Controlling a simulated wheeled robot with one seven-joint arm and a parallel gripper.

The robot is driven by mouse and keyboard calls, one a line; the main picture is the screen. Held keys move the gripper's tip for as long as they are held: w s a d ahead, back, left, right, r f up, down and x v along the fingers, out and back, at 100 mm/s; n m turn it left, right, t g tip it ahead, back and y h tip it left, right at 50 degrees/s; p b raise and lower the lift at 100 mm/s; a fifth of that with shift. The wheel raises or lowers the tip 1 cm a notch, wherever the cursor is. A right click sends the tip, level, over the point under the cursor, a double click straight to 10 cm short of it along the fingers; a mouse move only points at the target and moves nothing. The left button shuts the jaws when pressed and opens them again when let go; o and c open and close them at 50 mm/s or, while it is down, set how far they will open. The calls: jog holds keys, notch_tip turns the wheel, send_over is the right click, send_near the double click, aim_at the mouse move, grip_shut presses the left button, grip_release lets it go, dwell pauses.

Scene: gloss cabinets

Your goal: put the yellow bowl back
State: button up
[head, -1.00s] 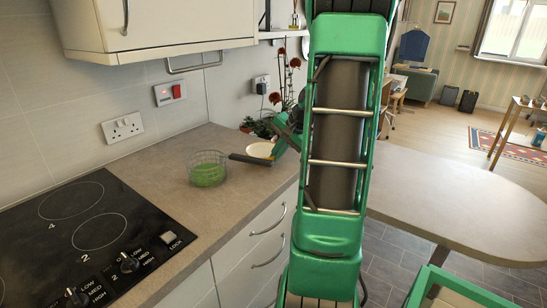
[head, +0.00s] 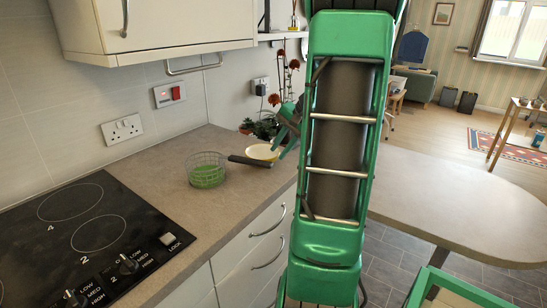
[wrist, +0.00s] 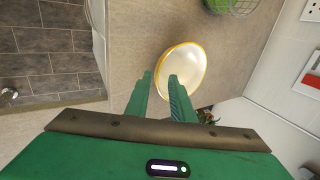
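The yellow bowl (head: 262,152) rests upright on the counter, right of the wire basket in the head view. In the wrist view the bowl (wrist: 183,75) shows a white inside and a yellow rim. My gripper (wrist: 160,78) is open and empty, with its two fingertips apart at the near left edge of the bowl in the picture. I cannot tell whether a fingertip touches the rim. In the head view my gripper (head: 287,125) shows just above and right of the bowl, partly hidden behind my arm.
A wire basket (head: 190,168) with something green inside stands left of the bowl. Potted plants (head: 264,127) stand behind the bowl against the wall. A hob (head: 85,235) is at the left. The counter (head: 215,215) in front is clear.

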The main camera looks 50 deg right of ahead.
jog(key=v, duration=0.7)
jog(key=shift+r, duration=0.1)
dwell(0.4)
